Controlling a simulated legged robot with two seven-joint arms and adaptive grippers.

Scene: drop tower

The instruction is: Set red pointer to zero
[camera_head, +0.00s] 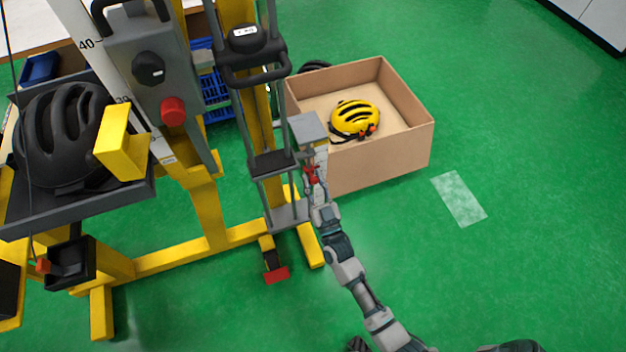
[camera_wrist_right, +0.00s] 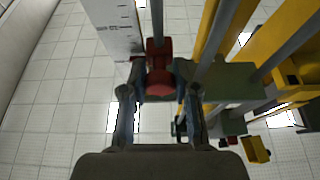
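In the right wrist view the red pointer (camera_wrist_right: 158,68) lies between the two fingers of my right gripper (camera_wrist_right: 158,82), one finger on each side. Whether the fingers press on it cannot be told. The white scale (camera_wrist_right: 112,25) with dark marks rises at upper left there. The pointer's reading is too small to make out. My left gripper is not in view.
The yellow drop tower frame (camera_head: 205,215) with grey rails (camera_head: 250,130) stands left of my arm. A cardboard box (camera_head: 400,150) holding a yellow helmet (camera_head: 355,118) is behind. A black helmet (camera_head: 65,135) rests at far left. Green floor at right is clear.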

